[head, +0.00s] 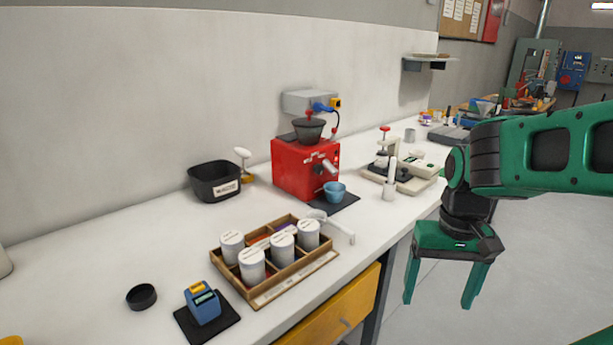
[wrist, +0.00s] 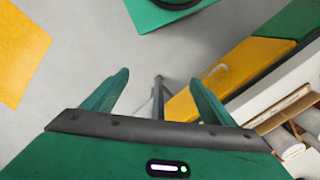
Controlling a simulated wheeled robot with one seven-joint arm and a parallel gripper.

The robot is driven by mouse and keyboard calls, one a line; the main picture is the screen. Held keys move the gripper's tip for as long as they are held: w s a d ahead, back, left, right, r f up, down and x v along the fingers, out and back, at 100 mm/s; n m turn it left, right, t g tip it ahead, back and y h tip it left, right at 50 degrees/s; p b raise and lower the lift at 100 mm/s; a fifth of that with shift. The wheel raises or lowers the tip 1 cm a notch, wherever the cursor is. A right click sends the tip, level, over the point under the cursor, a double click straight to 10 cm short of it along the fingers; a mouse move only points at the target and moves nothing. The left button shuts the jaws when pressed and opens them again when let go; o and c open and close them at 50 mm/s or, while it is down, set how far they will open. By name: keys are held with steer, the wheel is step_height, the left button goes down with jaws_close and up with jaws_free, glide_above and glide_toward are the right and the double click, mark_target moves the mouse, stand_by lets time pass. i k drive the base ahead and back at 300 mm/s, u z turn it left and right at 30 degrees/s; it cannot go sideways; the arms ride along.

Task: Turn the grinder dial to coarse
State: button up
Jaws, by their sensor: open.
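The grinder (head: 296,169) is a red box with a dark hopper (head: 309,130) on top, standing against the wall in the head view. A grey knob-like part (head: 326,167) sticks out of its front; I cannot tell whether this is the dial, and no setting can be read. A blue cup (head: 335,191) stands in front of the grinder on a dark mat. My gripper (head: 442,297) hangs open and empty, fingers down, off the counter's front edge, to the right of the grinder. In the wrist view my gripper (wrist: 158,92) shows both fingers apart, with floor between them.
A wooden tray (head: 290,285) with several white canisters sits left of the grinder near the counter edge. A black bin (head: 214,181) stands at the back left. A beige machine (head: 402,174) stands right of the grinder. A yellow drawer (head: 335,310) is below; floor lies under my gripper.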

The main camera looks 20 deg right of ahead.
mark_target(318, 169)
steer(key=u, duration=0.9)
steer(key=k, duration=1.6)
steer(key=z, duration=0.85)
steer(key=i, duration=1.05)
